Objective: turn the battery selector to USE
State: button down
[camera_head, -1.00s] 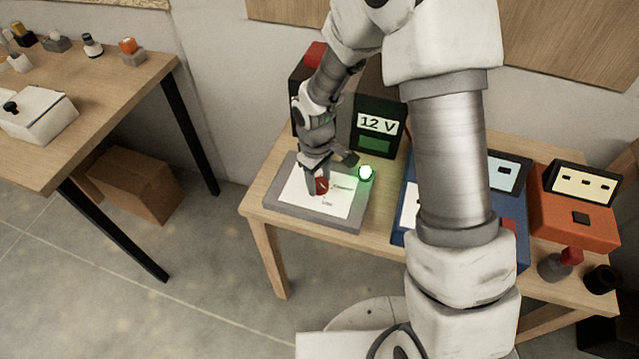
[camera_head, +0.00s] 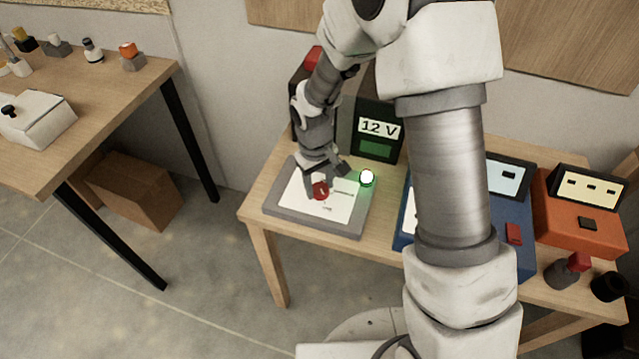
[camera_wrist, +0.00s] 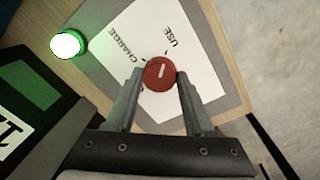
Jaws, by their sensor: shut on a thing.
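The battery selector is a red round knob (camera_wrist: 159,74) with a white pointer line, on a white label plate (camera_wrist: 195,60). It also shows in the head view (camera_head: 320,190). In the wrist view the plate reads USE and CHARGE beside tick marks, and the white line points up and slightly right, roughly toward the USE tick. Any further marking near the left finger is hidden. My gripper (camera_wrist: 160,80) is shut on the knob, one finger on each side. It reaches down from above in the head view (camera_head: 321,182).
A lit green lamp (camera_head: 367,177) stands at the panel's right, close to my gripper. A dark box marked 12 V (camera_head: 378,130) stands behind. Blue (camera_head: 507,240) and orange (camera_head: 580,225) boxes fill the table's right. Another table (camera_head: 90,110) stands left, beyond open floor.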

aim_at(316, 191)
jog(key=shift+c, duration=1.4)
grip_release()
jog(key=shift+r, duration=0.1)
notch_tip(316, 191, up, 17)
jog(key=p, duration=0.2)
jog(key=shift+s+a, duration=0.3)
jog(key=shift+a, duration=0.15)
jog(key=shift+r, duration=0.1)
